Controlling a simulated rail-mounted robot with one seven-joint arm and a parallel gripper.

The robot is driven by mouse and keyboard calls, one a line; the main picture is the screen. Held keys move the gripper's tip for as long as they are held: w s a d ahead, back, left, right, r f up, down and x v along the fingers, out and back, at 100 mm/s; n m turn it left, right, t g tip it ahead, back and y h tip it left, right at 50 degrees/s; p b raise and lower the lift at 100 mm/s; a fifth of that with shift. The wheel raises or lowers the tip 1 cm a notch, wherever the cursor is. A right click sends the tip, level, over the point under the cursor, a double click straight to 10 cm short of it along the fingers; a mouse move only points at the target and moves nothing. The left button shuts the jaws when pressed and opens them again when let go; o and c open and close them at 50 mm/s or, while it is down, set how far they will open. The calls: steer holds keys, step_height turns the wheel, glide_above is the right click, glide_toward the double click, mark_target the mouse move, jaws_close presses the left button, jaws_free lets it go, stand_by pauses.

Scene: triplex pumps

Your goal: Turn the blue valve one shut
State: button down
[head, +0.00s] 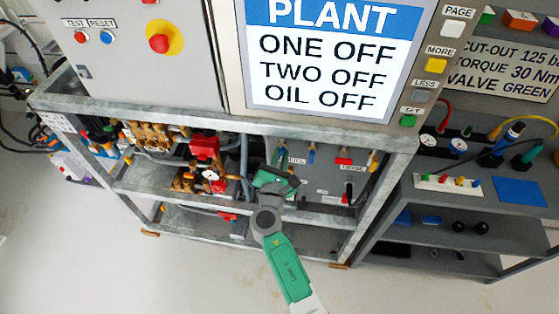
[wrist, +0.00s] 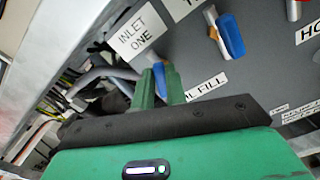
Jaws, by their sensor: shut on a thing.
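The blue valve one has its lever (wrist: 168,76) beside the INLET ONE label (wrist: 138,33) on the grey panel; only a bit of blue shows, between and behind my finger tips. My gripper (wrist: 160,88) has its green fingers close together, shut on this lever. In the head view my gripper (head: 279,172) reaches into the frame's upper bay in front of the panel. How far the lever is turned is mostly hidden by the fingers.
Another blue lever (wrist: 230,36) stands to the right, close to my gripper, above the FILL label (wrist: 205,87). A red-handled fitting (head: 343,161) is farther right. Brass pipework (head: 155,135) and a red block (head: 204,147) fill the left. The metal frame's top rail (head: 230,122) runs above.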

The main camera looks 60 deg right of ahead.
steer(key=m+b, duration=0.3)
steer(key=shift+s+f+m, duration=0.15)
steer(key=shift+f+m, duration=0.15)
steer(key=shift+f, duration=0.05)
steer(key=m+b, duration=0.2)
steer(key=m, duration=0.1)
steer(key=m+b, duration=0.5)
steer(key=m, duration=0.1)
steer(key=shift+s+d+f+b, duration=0.1)
steer(key=shift+s+f+b, duration=0.15)
steer(key=shift+b, duration=0.1)
steer(key=shift+m, duration=0.3)
steer(key=c, duration=1.4)
jaws_free()
steer(key=shift+c, duration=0.2)
steer(key=p+v, duration=0.1)
steer(key=v, duration=0.6)
steer(key=shift+a+p, duration=0.3)
steer(key=shift+a, duration=0.1)
